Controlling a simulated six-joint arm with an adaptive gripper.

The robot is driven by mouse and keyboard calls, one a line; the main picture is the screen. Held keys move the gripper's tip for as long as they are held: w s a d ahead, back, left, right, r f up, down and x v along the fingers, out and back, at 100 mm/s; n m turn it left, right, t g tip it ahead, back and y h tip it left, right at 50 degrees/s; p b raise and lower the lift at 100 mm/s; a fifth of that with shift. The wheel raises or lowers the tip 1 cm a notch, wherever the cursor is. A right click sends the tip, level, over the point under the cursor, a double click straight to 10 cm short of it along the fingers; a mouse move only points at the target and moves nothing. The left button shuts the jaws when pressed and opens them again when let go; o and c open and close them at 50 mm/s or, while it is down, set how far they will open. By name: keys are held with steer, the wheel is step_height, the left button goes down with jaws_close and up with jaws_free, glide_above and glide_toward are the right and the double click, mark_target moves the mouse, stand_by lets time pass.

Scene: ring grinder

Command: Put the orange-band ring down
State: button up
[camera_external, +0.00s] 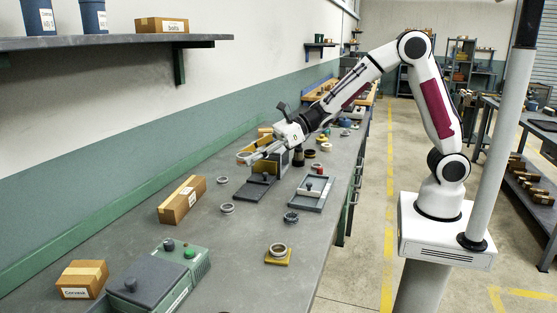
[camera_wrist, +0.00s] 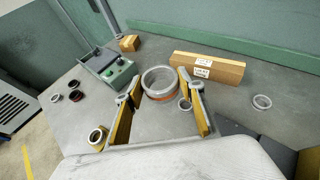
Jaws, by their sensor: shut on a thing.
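The orange-band ring (camera_wrist: 159,82) is a grey ring with an orange band low on its side. In the wrist view it sits between the fingertips of my gripper (camera_wrist: 156,92), which is shut on it. The ring appears to be held above the grey bench. In the external view my gripper (camera_external: 260,153) reaches out over the bench near the wall, and the held ring is hard to make out there.
Cardboard boxes (camera_external: 182,199) (camera_external: 82,279) and a green machine (camera_external: 160,279) stand on the bench. A loose grey ring (camera_wrist: 262,102) lies to the right in the wrist view. A framed tray (camera_external: 312,192) and a ring on a yellow block (camera_external: 278,254) occupy the bench's aisle side.

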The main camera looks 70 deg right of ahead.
steer(key=s+a+f+n+g+y, duration=0.1)
steer(key=s+a+f+n+g, duration=0.1)
steer(key=a, duration=0.6)
steer(key=s+a+f+n+g+y, duration=0.1)
steer(key=a+f, duration=0.2)
steer(key=a, duration=0.5)
steer(key=n+g+y, duration=0.2)
steer(key=n+g, duration=0.1)
glide_above(240, 291)
step_height(240, 291, down, 6)
steer(key=r, duration=0.1)
steer(key=shift+f, duration=0.25)
steer(key=shift+f, duration=0.2)
steer(key=shift+f, duration=3.2)
steer(key=shift+f, duration=0.3)
